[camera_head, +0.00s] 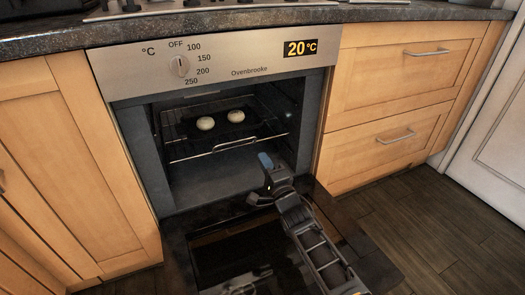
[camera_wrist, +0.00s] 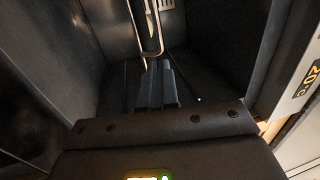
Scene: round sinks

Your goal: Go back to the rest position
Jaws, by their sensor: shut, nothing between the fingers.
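My gripper (camera_head: 265,160) is in front of the open oven, near the right side of its opening and above the lowered door. In the wrist view my gripper's fingers (camera_wrist: 157,86) are together with nothing between them. They point into the dark oven interior, near a metal rack rail (camera_wrist: 152,30). I cannot tell whether they touch it. My arm reaches up from the lower right in the head view.
The oven door (camera_head: 215,250) is fully lowered. A wire rack (camera_head: 225,146) inside holds a dark tray with two pale round items (camera_head: 206,123). The dial (camera_head: 180,66) points near OFF; the display (camera_head: 300,48) reads 20 °C. Wooden drawers (camera_head: 385,70) stand right; floor (camera_head: 450,230) there is clear.

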